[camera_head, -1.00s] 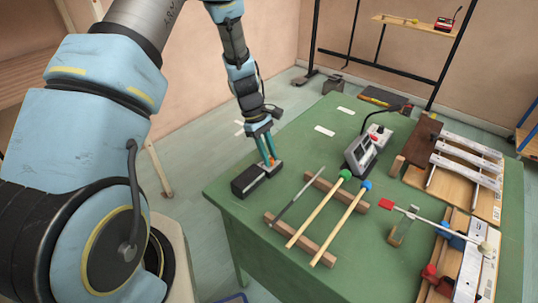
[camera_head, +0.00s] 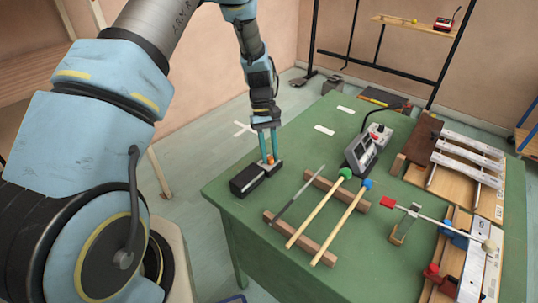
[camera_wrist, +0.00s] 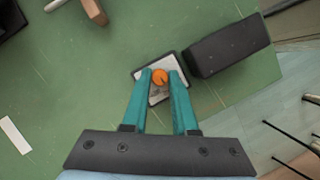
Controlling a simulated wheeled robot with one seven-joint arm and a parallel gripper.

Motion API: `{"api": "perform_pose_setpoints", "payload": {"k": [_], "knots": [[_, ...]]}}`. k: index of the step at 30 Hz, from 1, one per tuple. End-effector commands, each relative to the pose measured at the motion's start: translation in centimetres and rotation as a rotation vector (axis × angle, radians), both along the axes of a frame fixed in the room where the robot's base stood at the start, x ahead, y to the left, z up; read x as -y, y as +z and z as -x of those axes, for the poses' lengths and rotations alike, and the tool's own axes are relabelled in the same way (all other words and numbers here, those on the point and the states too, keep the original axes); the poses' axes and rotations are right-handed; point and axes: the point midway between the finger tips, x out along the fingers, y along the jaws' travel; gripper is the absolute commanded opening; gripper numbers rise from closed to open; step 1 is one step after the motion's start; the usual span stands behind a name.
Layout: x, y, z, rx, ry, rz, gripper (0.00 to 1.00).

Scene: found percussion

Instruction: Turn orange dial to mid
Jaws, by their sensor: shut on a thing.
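The orange dial (camera_wrist: 160,76) sits on a small box with a light top plate (camera_wrist: 158,97), in the middle of the wrist view. My gripper (camera_wrist: 160,80) has its two teal fingers on either side of the dial, shut on it. In the head view, my gripper (camera_head: 267,160) points down at the box near the table's left corner, and a bit of the orange dial (camera_head: 270,158) shows between the fingertips. A dark block (camera_wrist: 229,45) stands beside the dial's box. The dial's pointer mark is too small to read clearly.
The green table (camera_head: 240,215) also holds mallets (camera_head: 318,215) on wooden rails, a grey device (camera_head: 361,153) with a dark curved arm, and metal bars (camera_head: 468,151) at the right. The table edge is close to the dial's box.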

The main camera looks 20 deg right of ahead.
Motion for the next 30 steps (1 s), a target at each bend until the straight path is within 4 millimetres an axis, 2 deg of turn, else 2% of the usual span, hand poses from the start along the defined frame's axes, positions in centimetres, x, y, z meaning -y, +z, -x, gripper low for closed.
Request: {"api": "perform_pose_setpoints", "payload": {"k": [12,28,29,30], "knots": [[0.15,-0.01,-0.04,0.002,-0.191,0.000,0.00],[0.14,0.03,-0.05,0.002,-0.214,0.000,0.00],[0.14,0.04,-0.05,0.002,-0.214,0.000,0.29],[0.14,0.04,-0.05,0.002,-0.214,0.000,0.33]]}}
